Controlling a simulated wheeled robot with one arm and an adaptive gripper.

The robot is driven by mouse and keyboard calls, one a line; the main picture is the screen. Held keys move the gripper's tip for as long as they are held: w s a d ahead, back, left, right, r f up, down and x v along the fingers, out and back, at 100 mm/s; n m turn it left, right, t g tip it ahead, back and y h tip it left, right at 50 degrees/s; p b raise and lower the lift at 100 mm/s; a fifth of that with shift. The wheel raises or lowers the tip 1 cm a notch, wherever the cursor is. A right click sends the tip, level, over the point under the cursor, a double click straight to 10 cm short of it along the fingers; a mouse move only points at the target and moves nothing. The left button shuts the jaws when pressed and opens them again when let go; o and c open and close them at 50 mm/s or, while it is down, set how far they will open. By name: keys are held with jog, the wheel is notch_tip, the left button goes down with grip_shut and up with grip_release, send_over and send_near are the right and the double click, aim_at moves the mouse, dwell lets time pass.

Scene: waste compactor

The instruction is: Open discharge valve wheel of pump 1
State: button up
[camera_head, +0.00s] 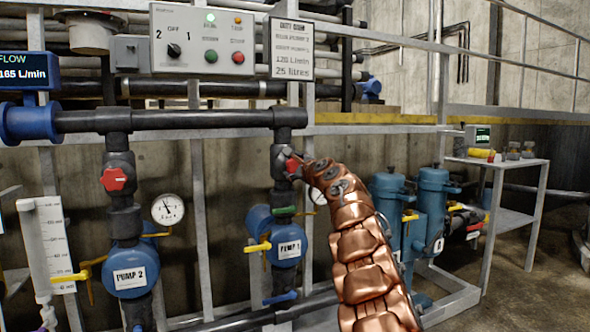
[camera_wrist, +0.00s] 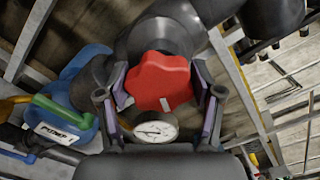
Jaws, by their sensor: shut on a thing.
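The red lobed discharge valve wheel (camera_head: 292,165) of pump 1 sits on the dark vertical pipe above the blue pump 1 (camera_head: 287,249). In the wrist view the red wheel (camera_wrist: 160,80) shows face-on, with a small white mark near its lower edge. My gripper (camera_wrist: 163,100) has one finger on each side of the wheel and is shut on it. In the head view my copper-coloured arm reaches up to the wheel from the lower right, and its end partly covers the wheel and a gauge. The finger contacts are hidden there.
Pump 2 (camera_head: 131,272) with its own red wheel (camera_head: 113,179) and gauge (camera_head: 168,209) stands to the left. A control panel (camera_head: 202,38) with a lit green lamp is above. Blue canisters (camera_head: 433,205) stand right of my arm. A gauge (camera_wrist: 155,127) sits just below the wheel.

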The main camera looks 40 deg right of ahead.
jog(key=n, duration=0.4)
jog(key=shift+f+b, duration=0.15)
jog(key=shift+b, duration=0.25)
jog(key=shift+n, duration=0.3)
jog(key=o, duration=1.1)
jog(key=shift+o, duration=0.2)
jog(key=shift+s, duration=0.15)
